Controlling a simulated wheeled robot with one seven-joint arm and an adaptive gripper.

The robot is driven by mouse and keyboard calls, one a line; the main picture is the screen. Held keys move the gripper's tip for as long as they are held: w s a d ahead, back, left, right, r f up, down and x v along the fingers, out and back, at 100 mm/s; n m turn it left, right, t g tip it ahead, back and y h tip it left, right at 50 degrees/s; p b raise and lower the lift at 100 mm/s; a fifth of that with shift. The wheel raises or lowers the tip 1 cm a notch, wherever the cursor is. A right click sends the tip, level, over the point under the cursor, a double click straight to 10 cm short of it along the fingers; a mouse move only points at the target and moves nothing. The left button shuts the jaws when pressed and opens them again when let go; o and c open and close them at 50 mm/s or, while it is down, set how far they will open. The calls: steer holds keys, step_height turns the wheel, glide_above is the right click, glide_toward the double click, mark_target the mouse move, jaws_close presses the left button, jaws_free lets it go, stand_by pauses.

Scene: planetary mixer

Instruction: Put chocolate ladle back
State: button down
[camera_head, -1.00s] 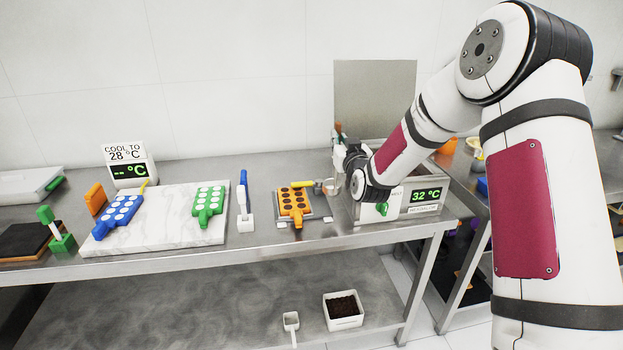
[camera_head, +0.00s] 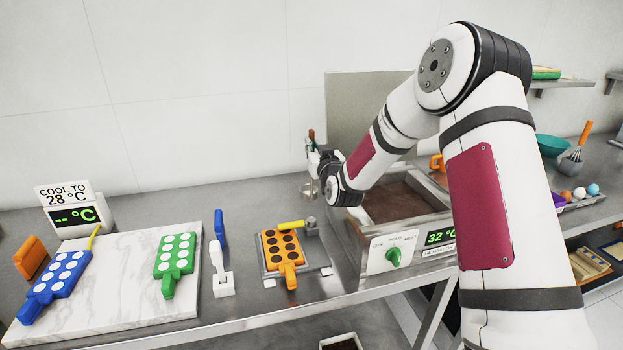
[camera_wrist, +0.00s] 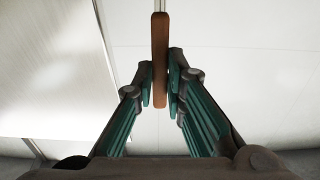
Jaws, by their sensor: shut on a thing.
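My gripper (camera_wrist: 162,75) is shut on the brown handle (camera_wrist: 159,45) of the chocolate ladle, which stands between the two fingers in the wrist view. In the head view my gripper (camera_head: 318,160) is at the left back corner of the chocolate melter (camera_head: 377,258), with the brown handle tip (camera_head: 311,134) rising above it. A small shiny metal cup shape (camera_head: 308,190) shows just below the gripper. I cannot tell whether it is the ladle's bowl or a separate holder. The melter's open tank holds brown chocolate (camera_head: 388,203), and its display reads 32 °C.
An orange mold (camera_head: 283,258) with dark-filled cavities lies left of the melter. A white stand (camera_head: 221,275) with a blue tool, and a marble slab (camera_head: 130,310) with green (camera_head: 175,262) and blue (camera_head: 57,288) molds, are farther left. A grey panel (camera_head: 352,110) rises behind the melter.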

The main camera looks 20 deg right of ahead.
step_height(320, 180, down, 6)
stand_by(0.4)
steer(key=shift+f, duration=0.2)
steer(key=c, duration=1.6)
jaws_free()
steer(key=shift+c, duration=0.2)
